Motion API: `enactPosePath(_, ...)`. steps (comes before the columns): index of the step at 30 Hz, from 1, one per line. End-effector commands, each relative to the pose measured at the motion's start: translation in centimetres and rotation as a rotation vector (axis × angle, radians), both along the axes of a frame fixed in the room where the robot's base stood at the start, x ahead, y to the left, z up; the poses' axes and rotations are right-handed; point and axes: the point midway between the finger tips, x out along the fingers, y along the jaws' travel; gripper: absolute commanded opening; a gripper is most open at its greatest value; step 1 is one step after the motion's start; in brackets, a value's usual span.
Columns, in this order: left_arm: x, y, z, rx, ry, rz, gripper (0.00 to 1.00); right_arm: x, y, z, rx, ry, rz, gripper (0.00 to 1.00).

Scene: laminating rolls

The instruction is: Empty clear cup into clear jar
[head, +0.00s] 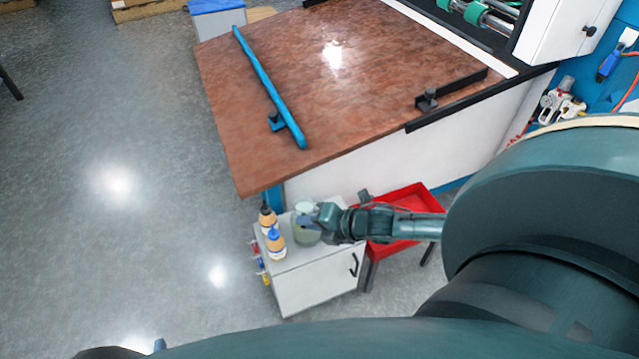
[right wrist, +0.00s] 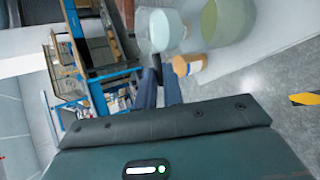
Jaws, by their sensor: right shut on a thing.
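My right gripper (head: 322,218) is shut on a clear cup (head: 304,208) above the white cabinet. The cup is pale and see-through, and it also shows beyond the fingers in the right wrist view (right wrist: 164,30). The clear jar (head: 307,237) stands on the cabinet top, just below the cup in the head view, with something greenish in it. In the right wrist view the jar (right wrist: 226,22) is right of the cup, apart from it. I cannot tell what the cup holds. My left gripper is not in view.
Two bottles, one black-capped (head: 267,216) and one blue-capped (head: 275,242), stand left of the jar on the white cabinet (head: 312,280). A red tray (head: 415,196) is to the right. The large brown table (head: 340,90) stands behind. Floor at the left is clear.

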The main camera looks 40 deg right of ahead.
Motion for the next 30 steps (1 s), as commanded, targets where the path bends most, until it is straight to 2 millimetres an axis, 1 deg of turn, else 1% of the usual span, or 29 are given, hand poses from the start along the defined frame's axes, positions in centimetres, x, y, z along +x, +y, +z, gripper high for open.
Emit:
enactPosePath(1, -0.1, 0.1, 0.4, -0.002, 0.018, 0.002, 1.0, -0.4, -1.2, 0.0, -0.003, 0.001, 0.007, 0.0)
enactPosePath(2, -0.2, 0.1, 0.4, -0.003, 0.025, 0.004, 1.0, -0.6, -1.6, -0.2, -0.002, 0.001, 0.009, 0.0)
enactPosePath(6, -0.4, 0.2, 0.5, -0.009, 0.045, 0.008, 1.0, -0.9, -2.5, -0.4, -0.009, 0.005, 0.018, 0.0)
enactPosePath(8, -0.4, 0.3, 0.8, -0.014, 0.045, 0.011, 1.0, -0.9, -2.5, -0.4, -0.022, 0.015, 0.019, 0.0)
enactPosePath(14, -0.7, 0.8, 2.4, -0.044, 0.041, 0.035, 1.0, -0.7, -2.2, -0.2, -0.127, 0.092, 0.019, 0.0)
enactPosePath(21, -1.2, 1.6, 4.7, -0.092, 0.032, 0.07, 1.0, -0.5, -1.9, -0.6, -0.317, 0.235, 0.019, 0.0)
enactPosePath(24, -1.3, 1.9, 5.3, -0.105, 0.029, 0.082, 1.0, -0.5, -1.8, -0.9, -0.406, 0.301, 0.02, 0.0)
enactPosePath(30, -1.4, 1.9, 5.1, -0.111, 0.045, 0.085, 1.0, -0.2, -1.4, -1.2, -0.583, 0.43, 0.021, 0.0)
